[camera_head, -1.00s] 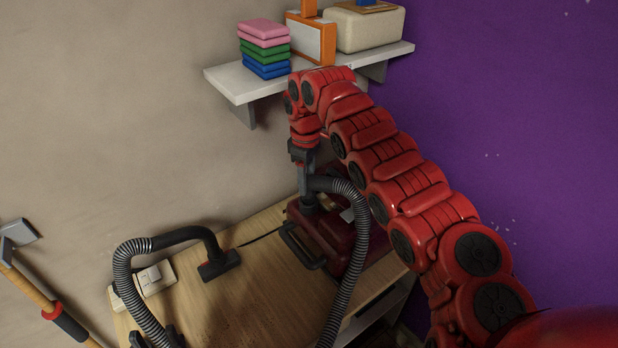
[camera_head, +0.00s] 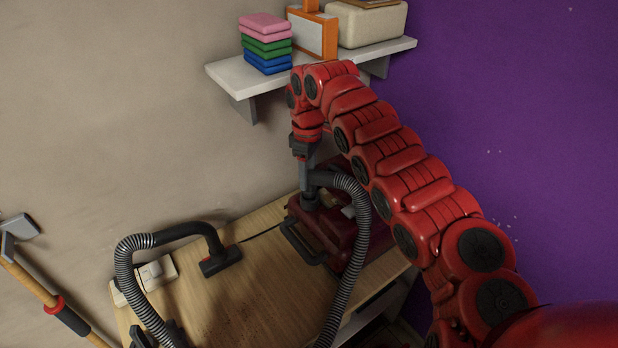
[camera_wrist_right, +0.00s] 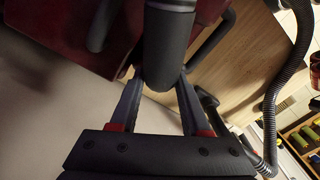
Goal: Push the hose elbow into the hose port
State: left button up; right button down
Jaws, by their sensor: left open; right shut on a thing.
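The dark red vacuum cleaner (camera_head: 336,232) stands on the wooden worktop beneath my right arm. The dark grey hose elbow (camera_head: 322,180) stands upright at its top, with the ribbed hose curving off to the right and down. My right gripper (camera_head: 306,164) points down from above and is shut on the elbow. In the right wrist view the elbow (camera_wrist_right: 168,50) lies between both fingers. The hose port is hidden under the elbow's lower end, and I cannot tell how deep the elbow sits. My left gripper (camera_head: 157,335) seems to show as dark, open fingers at the bottom edge, beside the hose.
A shelf (camera_head: 235,80) with folded cloths and boxes is behind my right arm. A wooden-handled tool (camera_head: 35,290) stands at left.

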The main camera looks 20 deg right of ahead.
jog(key=shift+w+d+r+t+b, duration=0.2)
jog(key=shift+w+r+t+b, duration=0.15)
jog(key=shift+w+b, duration=0.25)
jog(key=shift+s+f+b, duration=0.15)
jog(key=shift+s+b, duration=0.5)
jog(key=shift+b, duration=0.1)
